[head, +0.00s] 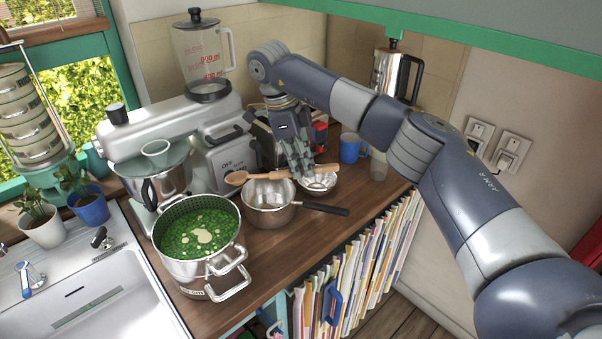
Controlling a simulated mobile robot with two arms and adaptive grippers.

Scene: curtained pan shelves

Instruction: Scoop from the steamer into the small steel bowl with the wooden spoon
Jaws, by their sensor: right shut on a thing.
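The steamer (238,236) is a large steel pot with two wire handles at the front of the counter. It holds a green mass with pale patches. My right gripper (301,174) is shut on the wooden spoon (258,176). The spoon lies roughly level, with its broad end pointing left, over the back of a saucepan. The small steel bowl (323,184) stands on the counter just right of the saucepan, directly below or beside my fingertips, which partly hide it. Whether the spoon touches anything below is unclear. My left gripper is out of view.
The saucepan (268,217) stands between steamer and bowl, its black handle (325,209) reaching right. A stand mixer (165,128) and a blender (203,55) stand behind. A blue mug (350,148) is right of the bowl. A sink (100,295) lies left. Books (350,265) fill the shelf below.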

